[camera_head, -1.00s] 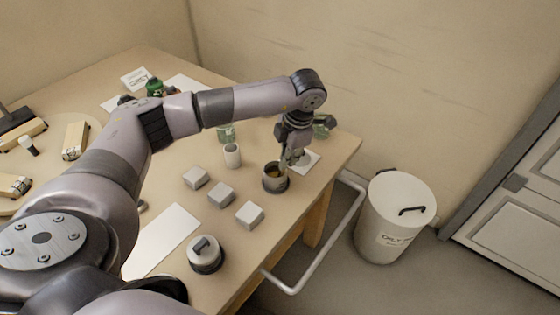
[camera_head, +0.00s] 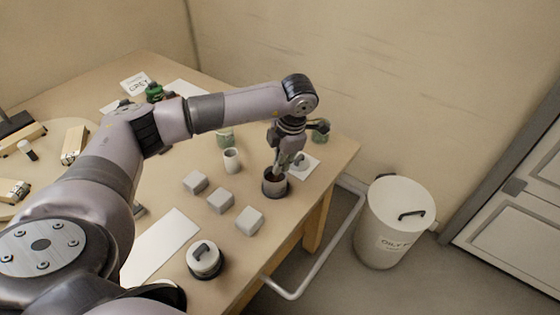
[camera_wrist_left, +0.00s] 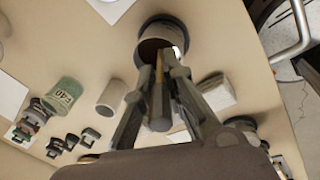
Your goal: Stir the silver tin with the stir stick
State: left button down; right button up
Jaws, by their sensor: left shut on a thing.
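The silver tin (camera_head: 275,188) is a short grey open can standing upright near the right edge of the bench. It also shows at the top of the left wrist view (camera_wrist_left: 163,30), with a dark inside. My left gripper (camera_head: 285,163) is right above the tin, pointing down. In the left wrist view my left gripper (camera_wrist_left: 160,78) is shut on the stir stick (camera_wrist_left: 159,70), a thin tan stick that points into the tin's mouth. The stick's lower end is hidden or too dark to tell. My right gripper is not in view.
Several grey blocks (camera_head: 220,200) and a small white cup (camera_head: 232,160) stand left of the tin. A lidded pot (camera_head: 204,261) sits at the front edge. A green jar (camera_head: 320,131) stands behind the gripper. A white bin (camera_head: 395,230) is on the floor at right.

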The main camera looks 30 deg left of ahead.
pick_arm(q)
jog(key=shift+p+v, duration=1.9)
jog(key=shift+v, duration=1.3)
jog(key=shift+a+p+v, duration=0.25)
jog(key=shift+p+v, duration=0.5)
jog(key=shift+v, duration=0.5)
jog(key=shift+a+p+v, duration=0.25)
jog(key=shift+p+v, duration=0.5)
jog(key=shift+v, duration=0.45)
